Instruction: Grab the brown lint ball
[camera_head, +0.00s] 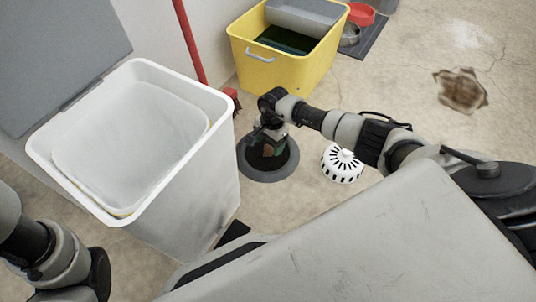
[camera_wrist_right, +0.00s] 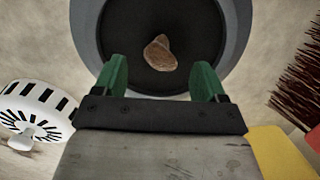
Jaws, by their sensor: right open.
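The brown lint ball (camera_wrist_right: 160,53) shows in the right wrist view as a small brown lump against the dark inside of a round floor drain with a grey rim (camera_wrist_right: 88,40). The drain rim (camera_head: 268,178) also shows in the head view, below my right gripper (camera_head: 268,140). In the wrist view my right gripper (camera_wrist_right: 161,78) is open, with its two green fingers apart and nothing between them. The lint ball lies just ahead of the fingertips, roughly centred. In the head view my gripper hides most of the drain opening. Only part of my left arm shows, at the lower left.
A white slotted drain cover (camera_head: 342,164) lies on the floor right of the drain. A white bin (camera_head: 205,185) with its lid open stands close on the left. A yellow bin (camera_head: 270,72) and a red broom (camera_head: 190,45) are behind. A floor hole (camera_head: 461,90) is at right.

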